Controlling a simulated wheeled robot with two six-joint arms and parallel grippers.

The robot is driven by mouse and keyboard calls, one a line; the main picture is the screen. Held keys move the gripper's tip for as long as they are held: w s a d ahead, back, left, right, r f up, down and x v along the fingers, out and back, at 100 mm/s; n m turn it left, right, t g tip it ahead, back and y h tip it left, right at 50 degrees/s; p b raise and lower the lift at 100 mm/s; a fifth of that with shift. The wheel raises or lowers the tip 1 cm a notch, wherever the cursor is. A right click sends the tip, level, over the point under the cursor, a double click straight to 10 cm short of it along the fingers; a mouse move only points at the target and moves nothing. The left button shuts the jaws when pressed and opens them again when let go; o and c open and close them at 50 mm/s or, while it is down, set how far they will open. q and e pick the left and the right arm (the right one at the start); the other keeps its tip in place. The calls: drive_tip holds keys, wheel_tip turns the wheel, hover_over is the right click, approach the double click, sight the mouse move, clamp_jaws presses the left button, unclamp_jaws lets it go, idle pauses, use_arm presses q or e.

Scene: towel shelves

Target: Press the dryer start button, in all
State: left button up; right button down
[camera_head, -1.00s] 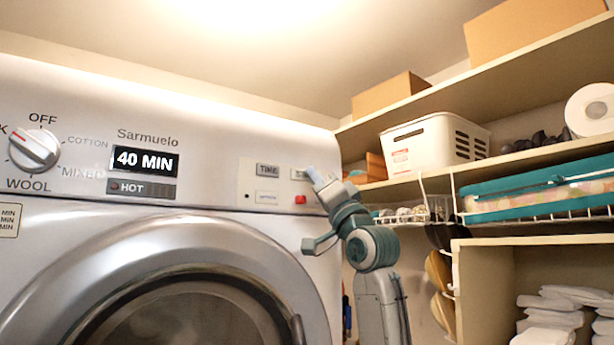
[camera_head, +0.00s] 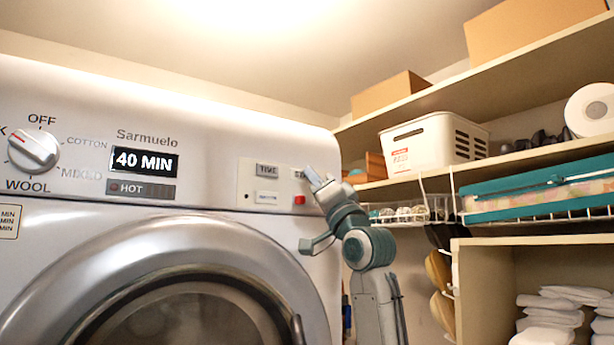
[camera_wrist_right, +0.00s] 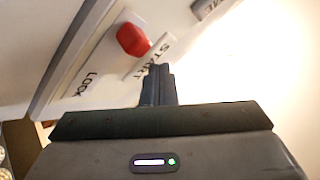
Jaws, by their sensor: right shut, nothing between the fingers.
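The silver dryer (camera_head: 225,205) fills the left of the head view. Its display (camera_head: 144,160) reads 40 MIN, with HOT below. On its right panel, the start button (camera_head: 298,174) is partly hidden behind my right gripper (camera_head: 312,178). In the right wrist view, the START label (camera_wrist_right: 153,57) lies just beyond the shut, empty fingers of my right gripper (camera_wrist_right: 158,72). I cannot tell whether the fingertips touch the button. A red switch (camera_head: 299,199) sits below it; it also shows in the right wrist view (camera_wrist_right: 133,39), near the word LOCK. My left gripper is not in view.
A TIME button (camera_head: 267,170) and a white button (camera_head: 266,197) are left of the start button. The program dial (camera_head: 34,149) is far left. Shelves at the right hold a white basket (camera_head: 428,143), cardboard boxes (camera_head: 391,94) and a teal case (camera_head: 540,198).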

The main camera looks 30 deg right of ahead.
drive_tip(key=shift+s+b, duration=0.45)
drive_tip(key=shift+s, duration=0.3)
drive_tip(key=s, duration=0.1)
drive_tip(key=s+b, duration=0.1)
drive_tip(key=s, duration=0.1)
drive_tip(key=s+b, duration=0.1)
drive_tip(key=s, duration=0.1)
drive_tip(key=shift+d, duration=0.25)
idle(0.7)
